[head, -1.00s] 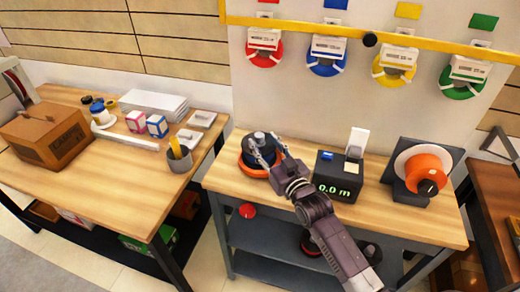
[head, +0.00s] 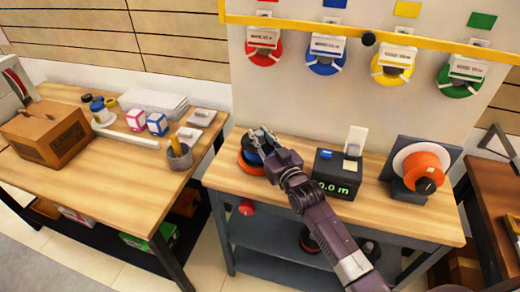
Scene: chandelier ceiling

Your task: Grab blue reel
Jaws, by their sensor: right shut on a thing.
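A blue reel (head: 325,67) hangs on the wall board between a red and a yellow one, with a white label holder over its upper part. On the middle table an orange round base (head: 246,166) carries a dark and blue round piece (head: 250,152). My right gripper (head: 262,138) is over this piece and shut on it. The fingers and wrist hide much of the piece, so its full shape cannot be told. My left gripper is not in view.
A black box with a green readout (head: 336,174) stands right of my right gripper. Further right is an orange spool on a stand (head: 422,172). Red (head: 263,50), yellow (head: 391,72) and green (head: 460,80) reels hang on the wall. A pen cup (head: 179,157) stands on the left table.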

